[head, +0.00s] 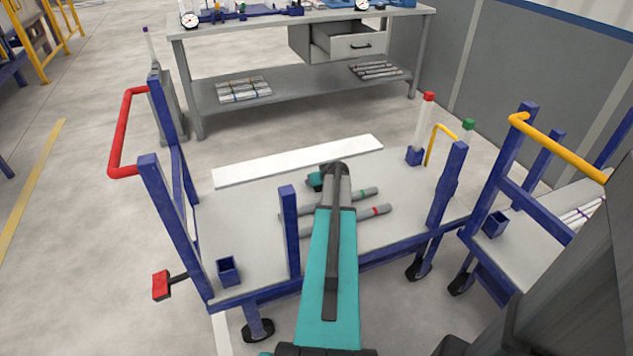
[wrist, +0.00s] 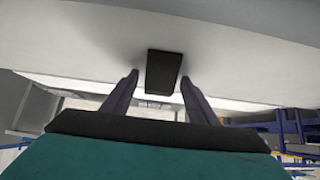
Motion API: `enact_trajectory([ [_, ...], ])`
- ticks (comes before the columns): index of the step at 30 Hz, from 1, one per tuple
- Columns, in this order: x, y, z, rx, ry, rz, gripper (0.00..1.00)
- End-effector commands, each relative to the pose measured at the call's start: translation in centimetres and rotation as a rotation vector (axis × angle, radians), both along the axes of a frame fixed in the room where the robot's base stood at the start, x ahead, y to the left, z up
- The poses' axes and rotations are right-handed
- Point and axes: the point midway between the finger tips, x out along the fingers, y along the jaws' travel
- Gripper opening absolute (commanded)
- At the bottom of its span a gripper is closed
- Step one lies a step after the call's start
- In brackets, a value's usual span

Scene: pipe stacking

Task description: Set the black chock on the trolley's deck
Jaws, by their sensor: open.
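The black chock (wrist: 164,72) shows in the wrist view, resting against the trolley's pale deck, just beyond and between my fingertips. My gripper (wrist: 160,80) is open, with a dark blue finger on each side and a gap between each finger and the chock. Whether the chock's underside fully touches the deck is hard to tell. In the head view my arm reaches over the middle of the trolley's deck (head: 240,215) and hides the chock and my fingers.
Pipes with a green band (head: 366,194) and a red band (head: 376,211) lie on the deck beside my arm. Blue posts (head: 290,235) and a red handle (head: 124,130) edge the trolley. A second trolley with a yellow handle (head: 560,148) stands right; a workbench (head: 290,85) stands behind.

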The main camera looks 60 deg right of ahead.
Motion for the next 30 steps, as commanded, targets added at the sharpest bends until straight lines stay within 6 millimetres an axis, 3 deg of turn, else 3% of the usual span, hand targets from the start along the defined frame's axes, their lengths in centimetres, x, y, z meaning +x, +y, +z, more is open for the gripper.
enact_trajectory([
  [11,-0.3,0.2,0.6,-0.001,0.000,-0.001,0.53],
  [30,-4.3,3.2,5.5,-0.002,0.000,-0.001,0.53],
])
